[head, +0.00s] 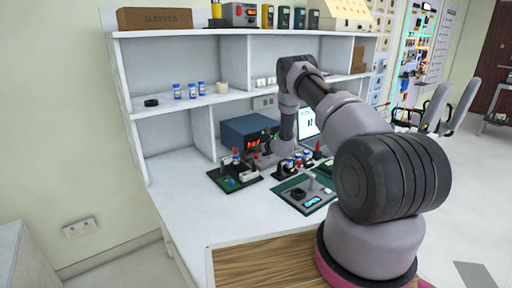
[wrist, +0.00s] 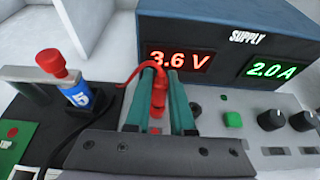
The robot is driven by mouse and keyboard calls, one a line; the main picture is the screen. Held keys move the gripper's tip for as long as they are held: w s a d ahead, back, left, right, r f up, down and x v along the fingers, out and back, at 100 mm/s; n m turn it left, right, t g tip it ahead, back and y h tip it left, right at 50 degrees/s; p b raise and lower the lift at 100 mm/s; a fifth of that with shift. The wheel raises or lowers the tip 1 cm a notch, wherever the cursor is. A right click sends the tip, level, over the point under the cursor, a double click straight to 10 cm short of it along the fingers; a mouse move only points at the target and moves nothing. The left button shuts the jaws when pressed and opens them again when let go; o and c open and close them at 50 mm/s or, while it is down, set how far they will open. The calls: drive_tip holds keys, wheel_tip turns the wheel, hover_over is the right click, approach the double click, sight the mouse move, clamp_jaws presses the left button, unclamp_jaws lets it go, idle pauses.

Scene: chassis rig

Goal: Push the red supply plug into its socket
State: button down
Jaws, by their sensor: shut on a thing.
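The red supply plug (wrist: 158,98) is between the two teal fingers of my gripper (wrist: 162,88) in the wrist view. The gripper is shut on it, and a thin red lead (wrist: 128,80) curves off to the left. The plug is in front of the blue supply unit (wrist: 205,22), whose displays read 3.6 V and 2.0 A. The socket is not clearly visible; the fingers and plug cover that area, and I cannot tell whether the plug touches it. In the head view the supply (head: 243,132) stands on the bench and my gripper (head: 264,157) is just in front of it, small and partly hidden.
A blue cylinder with a red top (wrist: 75,88) stands on a dark board left of the gripper. A green button (wrist: 232,119) and black knobs (wrist: 271,120) are on the right. A green mat (head: 304,194) with parts lies on the bench. The bench's front left (head: 195,215) is clear.

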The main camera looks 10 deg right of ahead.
drive_tip(key=shift+f, duration=0.7)
drive_tip(key=c, duration=0.7)
unclamp_jaws()
drive_tip(key=v, duration=1)
drive_tip(key=shift+s+d+r, duration=0.2)
drive_tip(key=shift+s, duration=0.1)
